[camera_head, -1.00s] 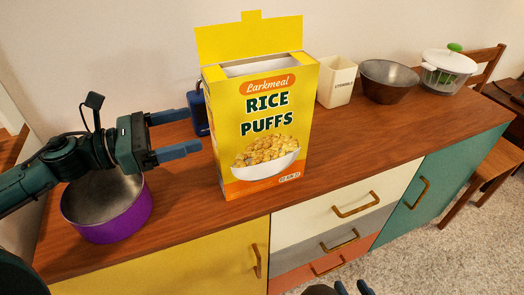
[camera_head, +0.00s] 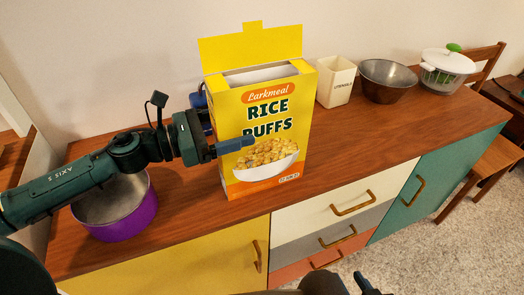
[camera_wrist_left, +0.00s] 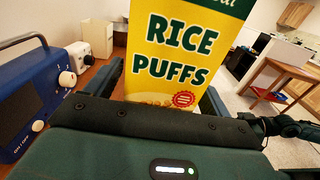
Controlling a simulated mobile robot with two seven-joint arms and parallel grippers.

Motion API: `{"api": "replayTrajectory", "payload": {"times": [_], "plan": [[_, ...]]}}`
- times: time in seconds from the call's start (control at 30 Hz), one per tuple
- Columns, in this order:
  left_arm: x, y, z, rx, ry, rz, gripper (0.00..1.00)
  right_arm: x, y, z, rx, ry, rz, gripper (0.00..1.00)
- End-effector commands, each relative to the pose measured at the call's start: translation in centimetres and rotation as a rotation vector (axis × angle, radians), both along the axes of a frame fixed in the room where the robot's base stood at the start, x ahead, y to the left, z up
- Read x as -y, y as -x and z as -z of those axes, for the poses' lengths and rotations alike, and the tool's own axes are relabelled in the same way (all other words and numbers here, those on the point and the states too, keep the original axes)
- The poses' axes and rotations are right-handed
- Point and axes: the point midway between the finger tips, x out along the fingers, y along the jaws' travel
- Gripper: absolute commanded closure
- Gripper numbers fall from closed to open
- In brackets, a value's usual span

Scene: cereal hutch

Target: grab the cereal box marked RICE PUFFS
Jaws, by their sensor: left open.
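The yellow cereal box (camera_head: 272,120) marked RICE PUFFS stands upright on the wooden top, its lid flap raised. My left gripper (camera_head: 236,131) reaches it from the left, jaws open. One finger lies across the box's front face in the head view; the other is hidden behind the box. In the left wrist view the cereal box (camera_wrist_left: 180,52) stands between the two fingers, and its lower part is hidden by my gripper body. My right gripper (camera_head: 345,284) shows only partly at the bottom edge of the head view.
A purple pot (camera_head: 122,222) sits below my left arm. A blue appliance (camera_wrist_left: 30,95) stands behind the box. A utensil holder (camera_head: 336,82), dark bowl (camera_head: 387,80) and lidded bowl (camera_head: 445,70) stand to the right. The wooden top (camera_head: 350,135) right of the box is clear.

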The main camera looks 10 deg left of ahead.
Motion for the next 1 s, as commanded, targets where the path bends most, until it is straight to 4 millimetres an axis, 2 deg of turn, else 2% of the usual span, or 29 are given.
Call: {"api": "replayTrajectory", "payload": {"times": [0.03,0.17,0.43,1.0], "plan": [[0.7,-0.5,-0.5,0.002,0.003,0.000,0.18,0.0,0.1,-0.6,0.000,0.008,-0.003,0.64],[1.6,-1.1,-0.2,0.001,0.001,0.000,0.18,0.1,0.1,-0.6,-0.002,0.021,-0.008,0.64],[1.8,-1.2,0.0,0.000,0.000,0.000,0.18,0.1,0.3,-0.1,-0.010,0.028,-0.012,0.64],[1.8,-1.2,0.0,0.000,0.000,0.000,0.65,0.1,0.3,-0.3,-0.006,0.026,-0.011,0.64]]}}
